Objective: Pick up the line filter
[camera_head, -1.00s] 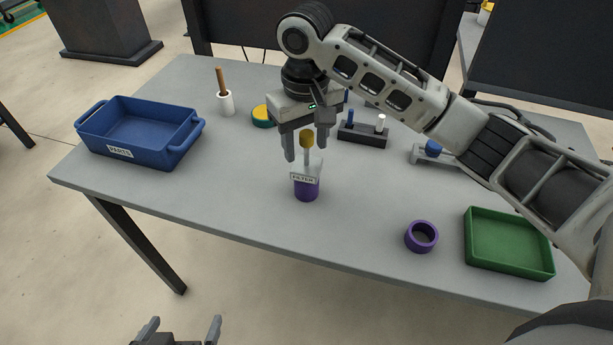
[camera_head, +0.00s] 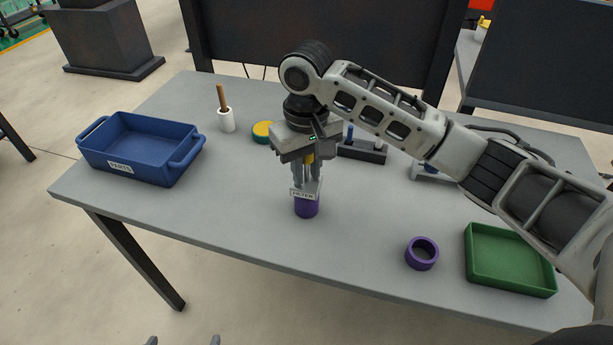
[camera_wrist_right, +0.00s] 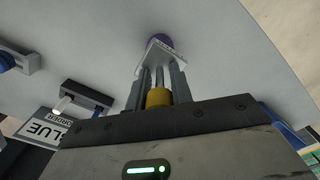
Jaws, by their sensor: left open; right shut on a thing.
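The line filter (camera_head: 306,209) has a purple base, a pale plate labelled FILTER and a yellow top. It stands upright on the table near the front edge. My right gripper (camera_head: 307,182) points down from above and is shut on the filter's upper part. In the right wrist view, the two fingers flank the filter's stem, with the yellow top (camera_wrist_right: 158,97) close to the palm and the purple base (camera_wrist_right: 161,41) beyond the plate. My left gripper (camera_head: 183,340) shows only its fingertips at the bottom edge, apart and empty.
A blue parts bin (camera_head: 120,165) is at the left of the table (camera_head: 220,210). A purple ring (camera_head: 421,254) and a green tray (camera_head: 508,285) lie to the right. Behind are a white holder (camera_head: 226,121), a yellow-green disc (camera_head: 262,133) and a dark block (camera_head: 365,152).

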